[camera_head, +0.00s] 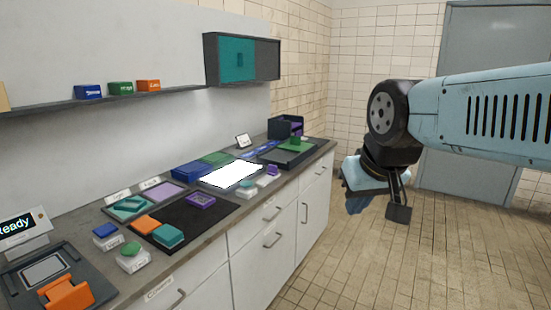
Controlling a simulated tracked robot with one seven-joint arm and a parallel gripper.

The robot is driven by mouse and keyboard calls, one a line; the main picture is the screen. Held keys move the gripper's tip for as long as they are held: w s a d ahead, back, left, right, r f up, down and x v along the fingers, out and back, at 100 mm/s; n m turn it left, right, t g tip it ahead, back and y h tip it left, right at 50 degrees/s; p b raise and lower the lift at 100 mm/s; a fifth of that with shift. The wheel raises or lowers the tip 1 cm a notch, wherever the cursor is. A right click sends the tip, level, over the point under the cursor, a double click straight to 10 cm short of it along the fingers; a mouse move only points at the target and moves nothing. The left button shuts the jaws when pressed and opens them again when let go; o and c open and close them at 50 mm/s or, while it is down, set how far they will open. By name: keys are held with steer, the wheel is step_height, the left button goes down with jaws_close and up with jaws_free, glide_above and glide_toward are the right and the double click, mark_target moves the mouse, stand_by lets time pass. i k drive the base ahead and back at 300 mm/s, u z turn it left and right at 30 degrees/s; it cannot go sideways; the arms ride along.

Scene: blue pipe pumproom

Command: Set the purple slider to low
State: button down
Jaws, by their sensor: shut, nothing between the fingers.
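A small purple piece (272,170) sits on a white block near the front edge of the counter, right of the bright white panel. It may be the purple slider, but it is too small to read its setting or any marks.
The counter (225,215) runs along the left wall, with drawers below. A black mat (180,222) holds orange and teal pieces. A teal-fronted wall cabinet (238,59) and a shelf with small coloured boxes hang above. The tiled floor (400,265) at right is clear.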

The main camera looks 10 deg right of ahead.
mark_target(273, 170)
steer(key=z, duration=0.55)
steer(key=i, duration=1.9)
steer(key=u, duration=0.4)
